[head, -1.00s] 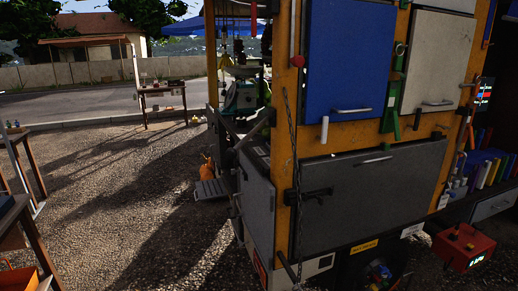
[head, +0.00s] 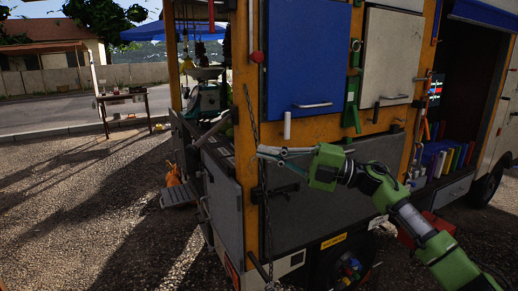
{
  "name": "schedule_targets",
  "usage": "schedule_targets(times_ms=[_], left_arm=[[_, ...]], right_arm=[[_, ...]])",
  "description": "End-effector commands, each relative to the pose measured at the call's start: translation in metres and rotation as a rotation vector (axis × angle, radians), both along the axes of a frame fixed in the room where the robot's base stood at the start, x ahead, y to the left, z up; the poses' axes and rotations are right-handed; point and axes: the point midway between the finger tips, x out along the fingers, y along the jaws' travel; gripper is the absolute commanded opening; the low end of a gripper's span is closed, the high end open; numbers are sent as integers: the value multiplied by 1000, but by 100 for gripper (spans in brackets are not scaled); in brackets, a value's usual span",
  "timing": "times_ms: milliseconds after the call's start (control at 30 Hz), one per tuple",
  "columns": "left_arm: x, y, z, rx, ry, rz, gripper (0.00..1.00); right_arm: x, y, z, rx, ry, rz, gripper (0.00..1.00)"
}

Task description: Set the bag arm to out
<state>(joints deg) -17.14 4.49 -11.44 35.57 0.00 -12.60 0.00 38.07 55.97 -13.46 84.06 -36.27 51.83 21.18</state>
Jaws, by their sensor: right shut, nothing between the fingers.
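My right arm reaches in from the lower right with green and grey links. My right gripper (head: 260,152) is shut and empty, its thin tips pointing left at the orange corner post of the truck, close to the hanging chain (head: 251,115). A short black bar (head: 283,190) sticks out on the dark grey lower panel, just below the gripper; it may be the bag arm, but I cannot tell for sure. A gap shows between gripper and bar in the picture. My left gripper is not in view.
The truck side has a blue door (head: 308,60), a white door (head: 388,55) and a dark grey panel (head: 350,205). A red box (head: 425,228) stands at the right, partly behind my arm. Gravel at left is open, with a small table (head: 124,103) far back.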

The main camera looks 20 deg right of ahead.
Motion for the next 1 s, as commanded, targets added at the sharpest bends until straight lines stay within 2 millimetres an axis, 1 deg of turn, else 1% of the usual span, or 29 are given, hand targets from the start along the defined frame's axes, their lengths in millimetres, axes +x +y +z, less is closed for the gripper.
schedule_targets(times_ms=[33,100,300,500,700,1000], left_arm=[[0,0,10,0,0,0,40],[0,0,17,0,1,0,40],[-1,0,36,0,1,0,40],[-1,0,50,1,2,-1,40],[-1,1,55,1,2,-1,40],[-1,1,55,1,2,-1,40]], right_arm=[[5,9,8,4,-1,4,0],[14,21,12,5,-2,3,0],[38,56,20,7,0,3,0],[56,82,25,6,0,1,0],[64,93,24,4,1,-1,0],[65,94,23,3,1,-2,0]])
